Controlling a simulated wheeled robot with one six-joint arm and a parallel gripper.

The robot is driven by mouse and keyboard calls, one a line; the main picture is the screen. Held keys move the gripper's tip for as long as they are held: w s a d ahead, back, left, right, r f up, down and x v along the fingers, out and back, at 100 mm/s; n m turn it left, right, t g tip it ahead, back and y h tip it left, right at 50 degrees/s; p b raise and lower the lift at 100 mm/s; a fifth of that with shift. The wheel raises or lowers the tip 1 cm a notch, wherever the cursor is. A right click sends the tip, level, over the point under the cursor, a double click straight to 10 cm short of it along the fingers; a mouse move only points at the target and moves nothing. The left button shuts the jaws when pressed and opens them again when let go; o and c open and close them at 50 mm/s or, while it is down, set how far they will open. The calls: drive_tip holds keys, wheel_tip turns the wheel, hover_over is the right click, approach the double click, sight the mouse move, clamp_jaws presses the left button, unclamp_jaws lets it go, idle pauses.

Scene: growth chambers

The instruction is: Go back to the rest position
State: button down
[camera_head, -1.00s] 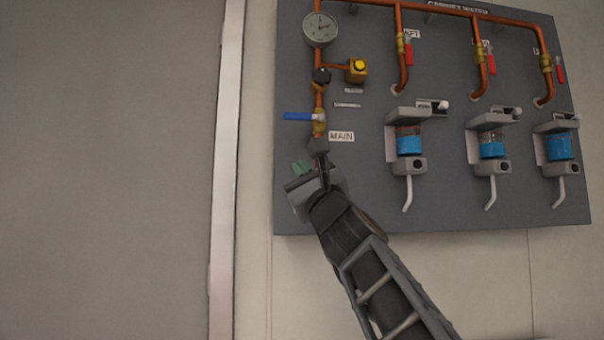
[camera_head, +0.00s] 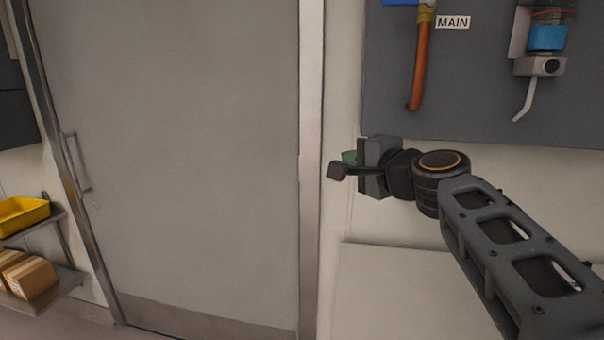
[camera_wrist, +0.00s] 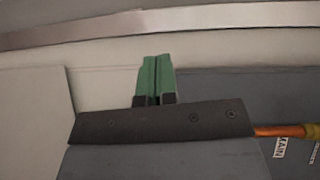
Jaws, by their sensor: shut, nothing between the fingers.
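My gripper (camera_head: 345,160) is in front of the pale wall strip between the grey door and the grey water panel, below the panel's lower left edge. In the wrist view its green fingers (camera_wrist: 155,80) are closed together with nothing between them. In the head view a dark part of my wrist hides most of the fingers. My arm reaches in from the lower right. The gripper appears apart from the panel and the door frame.
The grey door (camera_head: 190,150) has a handle (camera_head: 77,163).

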drive_tip(key=s+d+f+n+g+h+p, duration=0.3)
drive_tip(key=s+f+n+g+h+p, duration=0.1)
drive_tip(key=s+f, duration=0.4)
drive_tip(key=s+d+f+n+g+h+p, duration=0.3)
drive_tip(key=s+f+n+g+p, duration=0.4)
drive_tip(key=f, duration=0.6)
drive_tip(key=shift+s+d+n+g+h, duration=0.3)
drive_tip(key=shift+s+n+h, duration=0.15)
drive_tip(key=shift+s, duration=0.8)
